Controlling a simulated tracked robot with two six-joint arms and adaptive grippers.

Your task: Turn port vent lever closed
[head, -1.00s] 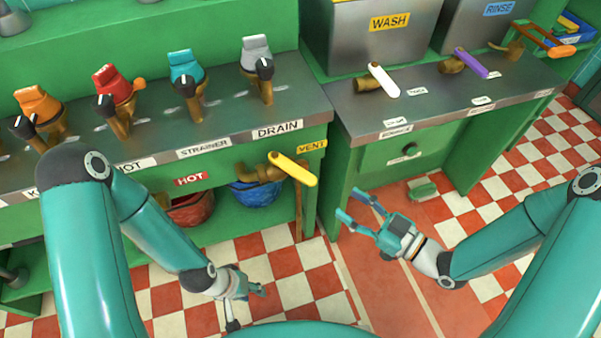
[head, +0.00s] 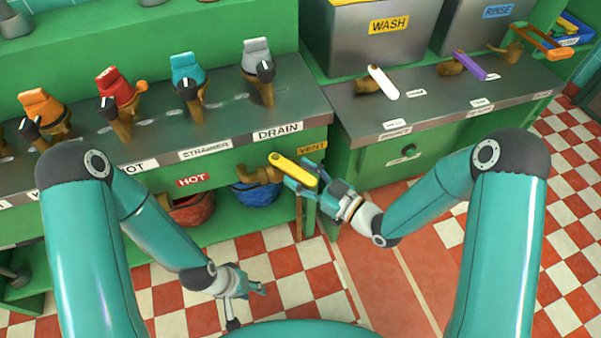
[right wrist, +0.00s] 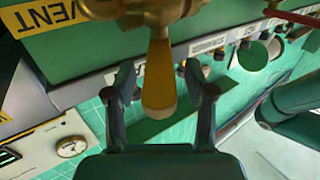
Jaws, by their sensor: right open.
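The yellow vent lever (head: 293,169) sits on a brass valve (head: 258,174) under the counter edge, beside the VENT label (head: 312,147). It slants down to the right in the head view. My right gripper (head: 299,174) is at the lever's free end with its jaws open. In the right wrist view, the lever (right wrist: 158,85) hangs between the two spread fingers (right wrist: 160,80), with a gap on each side. My left gripper (head: 250,290) hangs low over the checkered floor, away from the valve; its jaw opening is unclear.
A blue bucket (head: 256,193) and a red bucket (head: 190,208) stand on the shelf below. A white lever (head: 384,82) and a purple lever (head: 469,64) sit on the right counter. The checkered floor in front is clear.

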